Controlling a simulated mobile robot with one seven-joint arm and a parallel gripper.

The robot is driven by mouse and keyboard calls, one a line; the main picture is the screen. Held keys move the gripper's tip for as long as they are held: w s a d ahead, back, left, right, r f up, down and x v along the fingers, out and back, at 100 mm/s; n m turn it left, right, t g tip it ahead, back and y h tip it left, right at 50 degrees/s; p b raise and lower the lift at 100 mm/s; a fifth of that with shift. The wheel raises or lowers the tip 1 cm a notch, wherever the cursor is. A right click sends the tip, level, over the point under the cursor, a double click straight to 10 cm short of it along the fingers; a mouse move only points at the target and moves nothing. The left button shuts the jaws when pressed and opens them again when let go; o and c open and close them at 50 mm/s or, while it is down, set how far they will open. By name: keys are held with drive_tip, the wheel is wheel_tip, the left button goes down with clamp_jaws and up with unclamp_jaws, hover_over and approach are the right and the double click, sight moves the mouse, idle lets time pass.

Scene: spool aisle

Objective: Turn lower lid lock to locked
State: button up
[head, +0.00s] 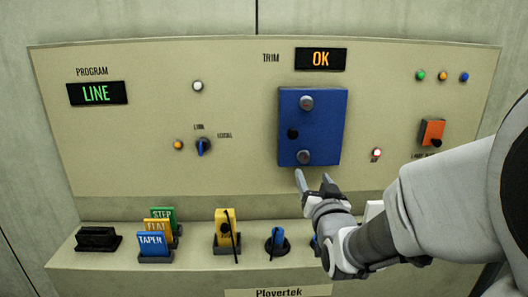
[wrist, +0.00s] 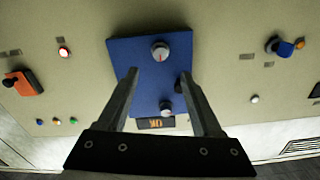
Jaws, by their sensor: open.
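The blue lid (head: 320,118) is mounted upright on the beige panel. It carries an upper grey round lock (head: 306,102), a black knob (head: 292,133) and the lower lid lock (head: 304,157), a grey round knob. The wrist view is upside down, so the lower lock (wrist: 160,51) is above the upper one (wrist: 166,108) there. A red line on the lower lock's face runs near vertical in the wrist view. My gripper (head: 313,175) is open and empty, just below the lower lock in the head view. In the wrist view the lock lies between the finger directions, beyond the tips, apparently untouched.
An orange box (head: 432,132) with a black knob and a lit red button (head: 377,153) are right of the lid. A blue selector (head: 203,146) is at left. Below, a ledge (head: 190,257) holds coloured tags (head: 153,242) and a yellow block (head: 226,228).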

sight(305, 159)
drive_tip(key=w, duration=0.9)
clamp_jaws()
